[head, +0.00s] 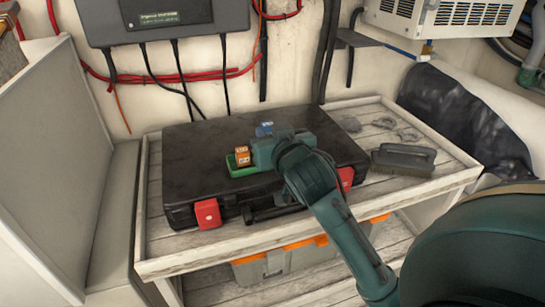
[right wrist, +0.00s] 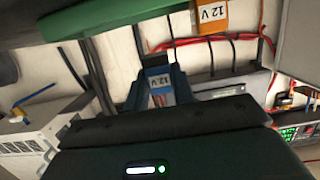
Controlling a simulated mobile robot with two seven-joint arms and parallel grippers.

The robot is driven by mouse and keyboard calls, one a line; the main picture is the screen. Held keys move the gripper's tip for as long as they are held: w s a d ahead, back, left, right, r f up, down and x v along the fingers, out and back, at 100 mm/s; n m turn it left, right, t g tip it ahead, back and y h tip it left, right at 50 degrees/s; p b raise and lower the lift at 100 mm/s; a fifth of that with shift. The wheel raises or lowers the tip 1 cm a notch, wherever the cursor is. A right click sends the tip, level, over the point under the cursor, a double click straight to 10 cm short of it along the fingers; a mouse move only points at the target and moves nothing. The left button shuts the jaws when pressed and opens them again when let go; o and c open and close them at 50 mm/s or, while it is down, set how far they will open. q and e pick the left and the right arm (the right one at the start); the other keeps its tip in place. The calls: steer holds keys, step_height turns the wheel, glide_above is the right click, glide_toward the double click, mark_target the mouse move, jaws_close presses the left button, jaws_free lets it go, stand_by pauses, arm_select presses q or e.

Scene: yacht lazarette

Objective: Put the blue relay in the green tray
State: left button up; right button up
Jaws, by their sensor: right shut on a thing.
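The blue relay (head: 264,129) shows just beyond my right gripper (head: 262,141) in the head view. My left gripper is not in view.
An orange relay (head: 242,155) is in the green tray. The black case (head: 195,150) with red latches lies on a wooden shelf (head: 155,240). A brush (head: 403,159) lies at the right. Cables hang on the wall behind. A grey-and-orange box (head: 265,268) is below.

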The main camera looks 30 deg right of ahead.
steer(key=shift+f, duration=0.95)
step_height(320, 180, down, 2)
steer(key=shift+f+b, duration=0.25)
steer(key=shift+b, duration=0.05)
steer(key=shift+f, duration=0.3)
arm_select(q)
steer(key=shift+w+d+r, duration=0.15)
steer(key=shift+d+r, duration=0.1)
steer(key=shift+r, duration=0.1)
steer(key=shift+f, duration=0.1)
arm_select(e)
steer(key=shift+f, duration=0.1)
steer(key=o, duration=1)
steer(key=shift+f, duration=0.1)
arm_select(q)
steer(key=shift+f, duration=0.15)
